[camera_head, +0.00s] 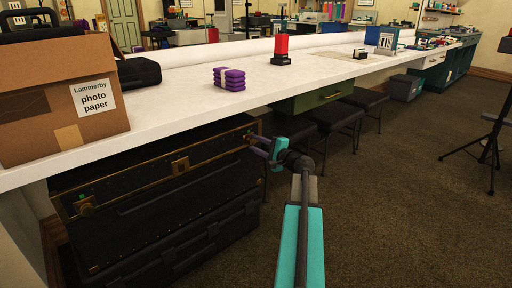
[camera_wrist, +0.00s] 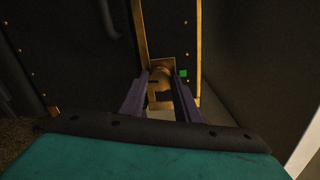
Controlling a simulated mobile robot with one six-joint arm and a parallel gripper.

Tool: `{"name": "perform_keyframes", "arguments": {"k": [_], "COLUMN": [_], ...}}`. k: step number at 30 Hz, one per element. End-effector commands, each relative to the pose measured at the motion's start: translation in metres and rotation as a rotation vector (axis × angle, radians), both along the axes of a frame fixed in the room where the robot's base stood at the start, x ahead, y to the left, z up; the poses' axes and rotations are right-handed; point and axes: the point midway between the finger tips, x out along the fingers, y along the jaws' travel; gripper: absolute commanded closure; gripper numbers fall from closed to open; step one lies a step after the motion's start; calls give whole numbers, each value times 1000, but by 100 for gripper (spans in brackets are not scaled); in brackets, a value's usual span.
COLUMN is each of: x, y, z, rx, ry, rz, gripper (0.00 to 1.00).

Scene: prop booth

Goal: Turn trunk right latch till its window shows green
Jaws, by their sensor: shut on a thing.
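The black trunk (camera_head: 150,215) with brass trim stands under the white counter. Its right latch (camera_wrist: 160,76) is a brass knob on a brass plate, between my finger tips in the wrist view. A small window (camera_wrist: 183,73) beside this latch shows green. My gripper (camera_head: 260,145) reaches the trunk's upper right front corner and is shut on the right latch, mostly hiding it in the head view. The trunk's left latch (camera_head: 87,208) has a small green spot above it. A brass middle clasp (camera_head: 180,166) sits between the two latches.
The white counter (camera_head: 180,82) overhangs the trunk. On it are a cardboard box (camera_head: 50,110), purple bundles (camera_head: 229,78) and a red-and-black item (camera_head: 281,48). Black stools (camera_head: 325,115) stand close to the right of the trunk. Carpeted floor (camera_head: 415,200) is open on the right.

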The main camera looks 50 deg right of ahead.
Motion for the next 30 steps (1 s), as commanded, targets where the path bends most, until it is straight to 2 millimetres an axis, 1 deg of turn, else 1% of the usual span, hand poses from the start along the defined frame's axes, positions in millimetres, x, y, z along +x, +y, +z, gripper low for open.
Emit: {"name": "perform_keyframes", "arguments": {"k": [6,16,17,19,20,30], "x": [-1,-1,-1,-1,-1,-1], "y": [1,1,1,1,1,0], "z": [-1,-1,-1,-1,-1,0], "rx": [-34,-35,-35,-34,-34,-33], "ry": [4,5,5,4,4,3], "rz": [1,1,1,1,1,1], "gripper": [93,93,66,54,52,52]}}
